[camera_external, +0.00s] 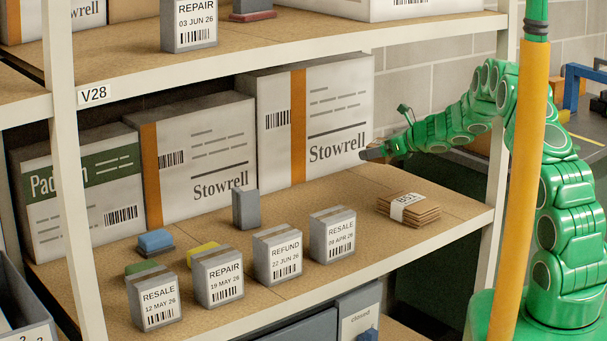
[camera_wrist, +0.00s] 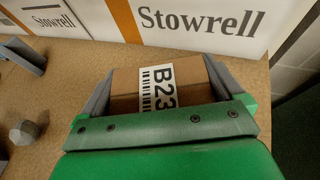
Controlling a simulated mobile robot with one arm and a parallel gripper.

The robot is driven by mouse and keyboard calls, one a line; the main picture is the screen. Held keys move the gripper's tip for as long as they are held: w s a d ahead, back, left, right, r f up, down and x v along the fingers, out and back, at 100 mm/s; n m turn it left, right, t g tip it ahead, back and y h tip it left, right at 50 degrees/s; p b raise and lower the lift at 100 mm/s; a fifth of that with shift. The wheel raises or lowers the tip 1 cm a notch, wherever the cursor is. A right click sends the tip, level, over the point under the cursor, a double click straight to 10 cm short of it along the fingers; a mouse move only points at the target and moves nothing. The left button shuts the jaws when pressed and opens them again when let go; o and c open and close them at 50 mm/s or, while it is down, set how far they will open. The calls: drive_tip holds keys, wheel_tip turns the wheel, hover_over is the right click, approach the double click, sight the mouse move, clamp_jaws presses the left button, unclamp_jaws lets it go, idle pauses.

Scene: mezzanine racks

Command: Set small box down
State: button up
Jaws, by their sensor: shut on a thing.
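A small brown box (camera_wrist: 194,82) with a white label reading B23 sits between the two grey fingers of my gripper (camera_wrist: 160,82) in the wrist view. The fingers are shut on its left and right sides. In the external view my gripper (camera_external: 372,153) is over the right part of the middle shelf (camera_external: 350,195), in front of the large Stowrell carton (camera_external: 340,95). I cannot make out the held box there. The wrist view does not clearly show whether its underside touches the shelf.
A flat cardboard stack (camera_external: 408,210) with a white label lies at the shelf's right front. Small labelled boxes, including a REFUND box (camera_external: 278,257), line the front left. A grey upright block (camera_external: 245,209) stands behind them. The rack's right post (camera_external: 499,130) is close to my arm.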

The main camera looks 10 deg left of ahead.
hover_over(367, 182)
drive_tip(key=shift+w+f, duration=0.1)
drive_tip(key=shift+f, duration=4.5)
drive_tip(key=o, duration=0.7)
drive_tip(key=shift+f, duration=0.15)
drive_tip(key=shift+c, duration=0.2)
drive_tip(key=shift+o, duration=0.2)
